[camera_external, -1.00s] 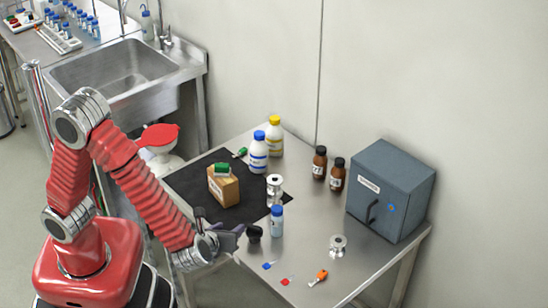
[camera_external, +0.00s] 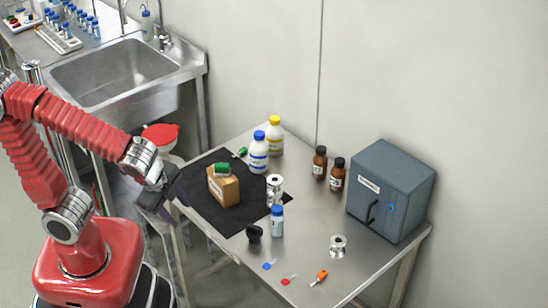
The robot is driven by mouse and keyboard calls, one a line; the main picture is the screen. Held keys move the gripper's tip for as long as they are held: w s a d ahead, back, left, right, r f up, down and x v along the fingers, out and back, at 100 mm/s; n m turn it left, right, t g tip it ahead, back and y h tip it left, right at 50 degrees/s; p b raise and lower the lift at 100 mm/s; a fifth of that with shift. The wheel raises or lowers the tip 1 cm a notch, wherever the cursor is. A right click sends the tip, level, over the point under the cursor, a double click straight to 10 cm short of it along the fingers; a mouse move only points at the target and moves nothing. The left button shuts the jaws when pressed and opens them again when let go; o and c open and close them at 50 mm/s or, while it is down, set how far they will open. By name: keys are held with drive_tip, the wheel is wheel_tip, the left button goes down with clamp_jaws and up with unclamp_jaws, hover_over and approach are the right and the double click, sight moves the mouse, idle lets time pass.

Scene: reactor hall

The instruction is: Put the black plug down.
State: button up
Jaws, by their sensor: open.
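The black plug (camera_external: 254,233) stands on the steel table near its front left edge, just left of a small blue-capped bottle. It is clear of my gripper. My gripper (camera_external: 170,206) is open and empty, over the left edge of the table beside the black mat, well to the left of the plug. Its fingers are dark and partly hard to make out against the mat and table edge.
A cardboard box (camera_external: 223,188) with a green item on top sits on the black mat (camera_external: 200,206). The blue-capped bottle (camera_external: 277,222), metal spools, white bottles, brown bottles (camera_external: 337,174) and a grey cabinet (camera_external: 390,192) stand on the table (camera_external: 305,258). Small coloured items lie at the front.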

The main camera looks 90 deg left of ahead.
drive_tip(key=s+d+r+n+t+h, duration=0.3)
drive_tip(key=d+r+n, duration=0.1)
drive_tip(key=r+n, duration=0.1)
drive_tip(key=shift+d+r+n+h, duration=0.3)
drive_tip(key=shift+d+r, duration=0.05)
drive_tip(key=shift+r, duration=0.05)
drive_tip(key=shift+s, duration=0.1)
